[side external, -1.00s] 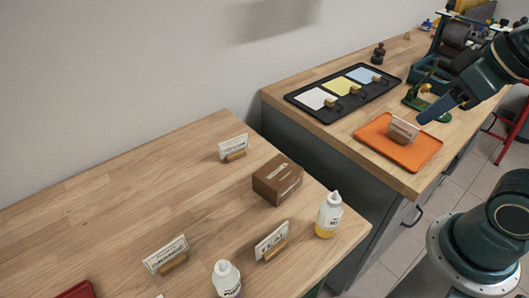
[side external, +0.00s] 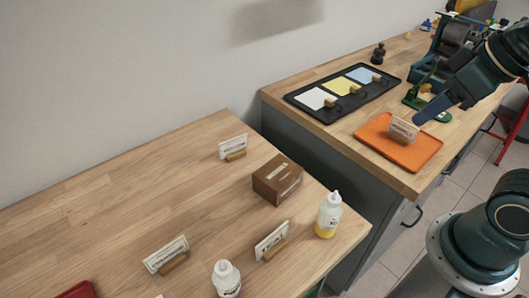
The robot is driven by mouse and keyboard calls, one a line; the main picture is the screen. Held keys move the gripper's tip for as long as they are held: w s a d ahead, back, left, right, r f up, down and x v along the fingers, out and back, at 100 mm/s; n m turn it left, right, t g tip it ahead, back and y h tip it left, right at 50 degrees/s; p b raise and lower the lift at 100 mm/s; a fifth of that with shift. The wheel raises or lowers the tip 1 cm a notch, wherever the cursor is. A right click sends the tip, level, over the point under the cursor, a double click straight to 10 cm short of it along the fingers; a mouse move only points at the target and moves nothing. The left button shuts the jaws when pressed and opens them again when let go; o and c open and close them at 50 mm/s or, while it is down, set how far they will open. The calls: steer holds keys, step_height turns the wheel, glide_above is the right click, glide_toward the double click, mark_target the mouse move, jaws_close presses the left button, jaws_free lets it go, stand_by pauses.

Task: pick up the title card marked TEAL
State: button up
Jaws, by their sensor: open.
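Several white title cards stand in small wooden holders, and their lettering is too small to read, so I cannot tell which is marked TEAL. Others stand on the near table: one at the back (side external: 233,144), one at the front left (side external: 165,254) and one between the two bottles (side external: 272,240). The gap between the fingers is hard to see from here.
A brown box (side external: 277,180) and two white bottles (side external: 329,214) (side external: 226,278) stand on the near table. A black tray (side external: 342,92) holds white, yellow and blue sheets. A green tool (side external: 425,101) stands close behind my gripper.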

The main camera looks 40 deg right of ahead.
steer(key=w+a+f+n+g+y, duration=0.2)
steer(key=w+a+f+n+g, duration=0.15)
steer(key=w+a+n, duration=0.55)
steer(key=n+g+y, duration=0.1)
steer(key=n+g, duration=0.1)
steer(key=n, duration=0.7)
glide_toward(273, 233)
steer(key=shift+x, duration=3.7)
steer(key=shift+f, duration=0.2)
steer(key=shift+x, duration=2.45)
steer(key=shift+c, duration=0.2)
steer(key=c, duration=1)
